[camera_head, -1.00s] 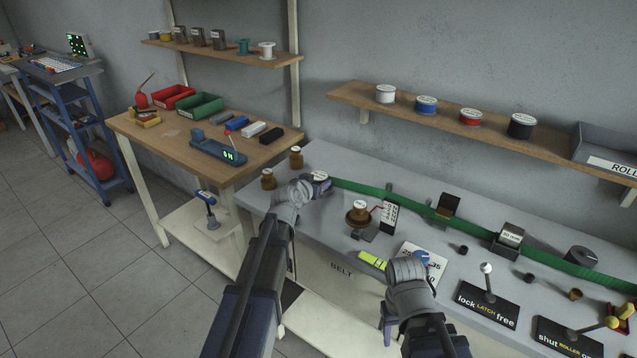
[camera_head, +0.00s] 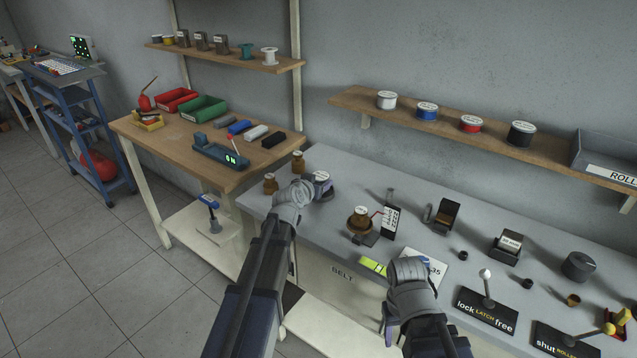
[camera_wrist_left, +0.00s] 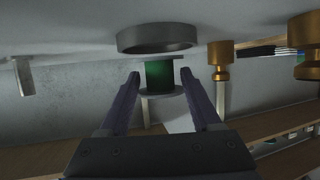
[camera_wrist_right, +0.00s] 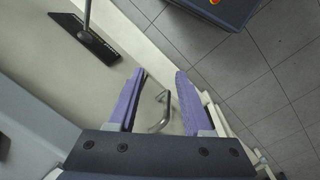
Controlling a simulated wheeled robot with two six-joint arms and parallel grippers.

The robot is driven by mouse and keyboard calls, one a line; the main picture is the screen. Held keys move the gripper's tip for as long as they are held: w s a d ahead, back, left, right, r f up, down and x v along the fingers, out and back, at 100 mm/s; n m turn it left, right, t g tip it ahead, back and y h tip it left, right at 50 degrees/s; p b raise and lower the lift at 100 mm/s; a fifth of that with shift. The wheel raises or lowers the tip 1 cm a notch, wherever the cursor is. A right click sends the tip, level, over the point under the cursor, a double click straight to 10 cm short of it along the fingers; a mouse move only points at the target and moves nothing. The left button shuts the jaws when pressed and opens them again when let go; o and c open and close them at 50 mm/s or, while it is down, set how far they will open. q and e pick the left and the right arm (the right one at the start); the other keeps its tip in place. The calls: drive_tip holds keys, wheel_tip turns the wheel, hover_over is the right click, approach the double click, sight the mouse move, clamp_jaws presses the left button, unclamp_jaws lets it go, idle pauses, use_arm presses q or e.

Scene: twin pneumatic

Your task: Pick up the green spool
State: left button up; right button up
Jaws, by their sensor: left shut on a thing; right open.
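The green spool (camera_wrist_left: 158,75) shows in the left wrist view as a green core with a grey flange, between my left gripper's fingers. It is close to a dark grey ring (camera_wrist_left: 158,38); I cannot tell whether it touches the ring. In the head view only a pale labelled top (camera_head: 321,177) shows at my left gripper (camera_head: 316,189), at the bench's far left end. My left gripper is shut on the spool. My right gripper (camera_wrist_right: 161,75) is open and empty near the bench's front edge; its fingers are partly hidden in the head view.
A brown reel on a stand (camera_head: 360,220), dark holders (camera_head: 446,213), a latch lever (camera_head: 487,286) and a roller lever (camera_head: 590,332) stand along the bench. A shelf (camera_head: 455,128) with spools hangs behind.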

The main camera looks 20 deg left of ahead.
sight(318, 179)
use_arm(q)
wheel_tip(318, 179, up, 8)
drive_tip(key=p, duration=0.7)
drive_tip(key=shift+r, duration=0.2)
